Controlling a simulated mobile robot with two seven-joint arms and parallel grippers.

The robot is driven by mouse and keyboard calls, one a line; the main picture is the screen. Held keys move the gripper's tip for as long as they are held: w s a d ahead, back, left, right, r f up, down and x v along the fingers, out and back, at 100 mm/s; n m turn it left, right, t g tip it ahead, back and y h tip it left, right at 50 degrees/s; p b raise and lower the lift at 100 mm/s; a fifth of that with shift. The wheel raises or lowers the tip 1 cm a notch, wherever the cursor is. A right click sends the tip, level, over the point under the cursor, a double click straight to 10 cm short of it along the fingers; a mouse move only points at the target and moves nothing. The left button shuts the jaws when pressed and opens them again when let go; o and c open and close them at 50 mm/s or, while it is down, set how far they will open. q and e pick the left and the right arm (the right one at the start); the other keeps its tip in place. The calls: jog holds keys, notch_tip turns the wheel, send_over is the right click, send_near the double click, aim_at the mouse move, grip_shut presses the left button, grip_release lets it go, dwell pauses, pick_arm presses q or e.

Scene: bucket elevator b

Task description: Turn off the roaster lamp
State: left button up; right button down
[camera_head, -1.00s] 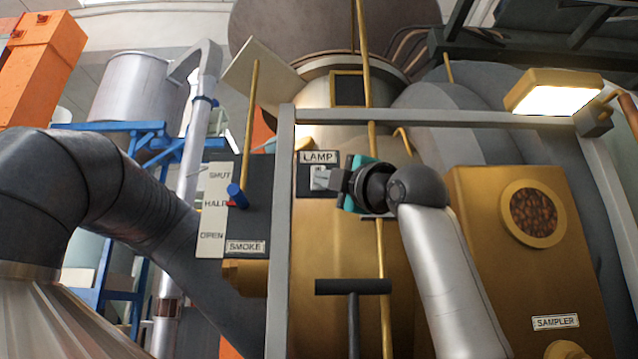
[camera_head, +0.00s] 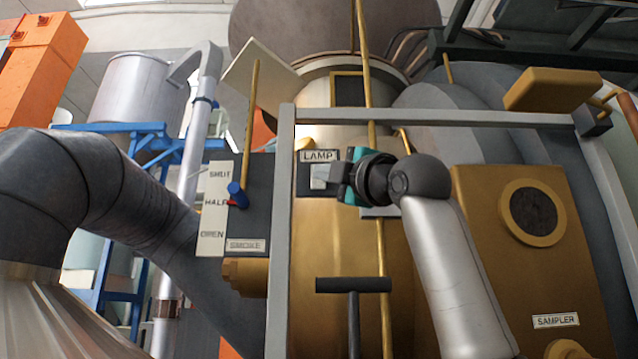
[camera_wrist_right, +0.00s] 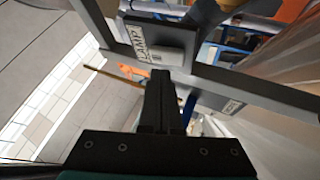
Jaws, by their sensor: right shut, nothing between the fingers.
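The roaster lamp (camera_head: 557,90) is a brass box on an arm at the upper right of the head view; its underside shows no glow. The LAMP switch (camera_head: 318,172) is a small pale switch on a dark plate under the label "LAMP" (camera_head: 319,156). It also shows in the right wrist view (camera_wrist_right: 155,55), at the top. My right gripper (camera_head: 336,173) is shut and empty, with its fingertips close beside the switch; I cannot tell whether they touch it. My left gripper is not in view.
A grey frame post (camera_head: 281,230) and crossbar (camera_head: 430,118) border the switch. A blue-tipped lever (camera_head: 237,195) on the SMOKE plate stands left of it. A brass rod (camera_head: 372,140) rises behind my right wrist. The SAMPLER box (camera_head: 490,230) is at right.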

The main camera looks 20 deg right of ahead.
jog(key=shift+s, duration=0.1)
jog(key=s, duration=0.1)
jog(key=s+a+b, duration=0.1)
jog(key=s, duration=0.2)
jog(key=shift+s+a+r+b, duration=0.2)
jog(key=shift+s+r+b, duration=0.1)
jog(key=shift+r, duration=0.1)
dwell(0.4)
